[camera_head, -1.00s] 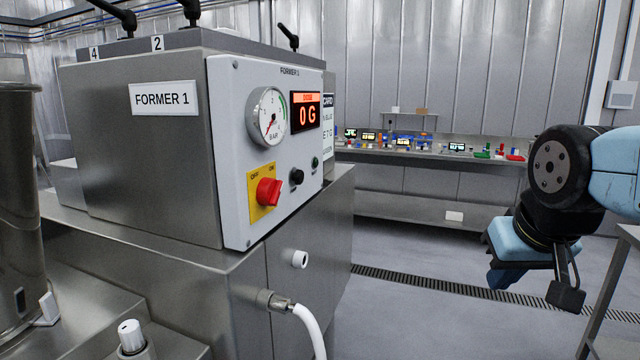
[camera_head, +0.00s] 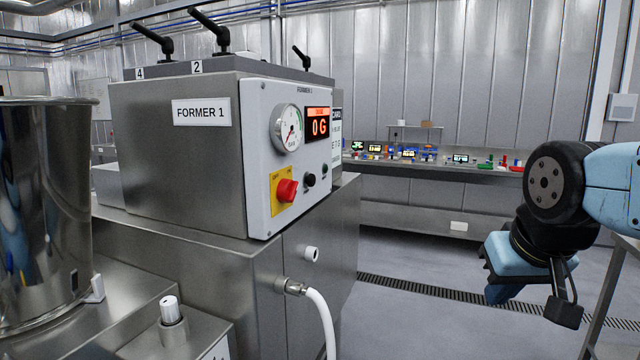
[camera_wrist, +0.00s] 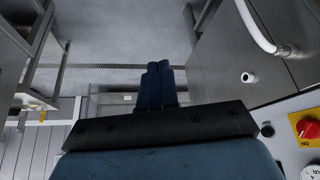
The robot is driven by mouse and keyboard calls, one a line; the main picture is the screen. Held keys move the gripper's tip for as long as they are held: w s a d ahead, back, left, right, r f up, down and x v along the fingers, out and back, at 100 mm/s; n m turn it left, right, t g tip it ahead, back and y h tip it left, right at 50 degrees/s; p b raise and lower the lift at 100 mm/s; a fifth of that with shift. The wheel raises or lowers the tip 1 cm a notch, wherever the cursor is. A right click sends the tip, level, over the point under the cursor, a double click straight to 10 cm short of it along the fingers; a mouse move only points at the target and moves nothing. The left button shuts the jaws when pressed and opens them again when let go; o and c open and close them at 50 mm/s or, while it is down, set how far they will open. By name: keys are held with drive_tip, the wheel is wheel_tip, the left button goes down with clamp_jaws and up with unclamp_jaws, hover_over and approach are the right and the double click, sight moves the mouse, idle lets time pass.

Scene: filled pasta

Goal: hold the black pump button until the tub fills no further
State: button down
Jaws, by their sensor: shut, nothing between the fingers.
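A black round button (camera_head: 310,180) sits on the white front panel (camera_head: 262,160) of the machine labelled FORMER 1, right of a red rotary switch (camera_head: 287,190) on a yellow plate. It also shows at the right of the wrist view (camera_wrist: 267,130). Its small label is unreadable. My gripper (camera_head: 497,294) hangs well to the right of the panel, apart from it, pointing down. In the wrist view its two blue fingers (camera_wrist: 155,75) are together with nothing between them. I cannot tell which vessel is the tub.
A display (camera_head: 318,124) reads 0 G beside a round gauge (camera_head: 287,129). A steel vessel (camera_head: 45,210) stands at the left. A white hose (camera_head: 322,320) leaves a fitting below the panel. A bench (camera_head: 440,168) with small items lines the back wall. Floor between is clear.

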sight(312, 180)
drive_tip(key=w+a+r+m+t+y, duration=0.1)
drive_tip(key=w+a, duration=0.4)
drive_tip(key=w, duration=0.5)
drive_tip(key=w+a+r+m+t+y, duration=0.1)
drive_tip(key=w+a+r+m+y, duration=0.2)
drive_tip(key=w, duration=0.8)
drive_tip(key=w+a+r+m+t+y, duration=0.1)
drive_tip(key=w+a+r+m+y, duration=0.1)
drive_tip(key=w+a+m, duration=0.3)
drive_tip(key=w+a+r, duration=0.1)
drive_tip(key=w+a, duration=0.3)
drive_tip(key=w, duration=0.1)
drive_tip(key=shift+w+t+y, duration=0.3)
drive_tip(key=shift+t+y, duration=0.1)
drive_tip(key=w+a, duration=0.3)
drive_tip(key=a, duration=0.5)
drive_tip(key=shift+a, duration=0.15)
drive_tip(key=shift+w+a, duration=0.25)
drive_tip(key=shift+a, duration=0.1)
drive_tip(key=shift+w+a, duration=0.1)
drive_tip(key=shift+a, duration=0.25)
idle(2.9)
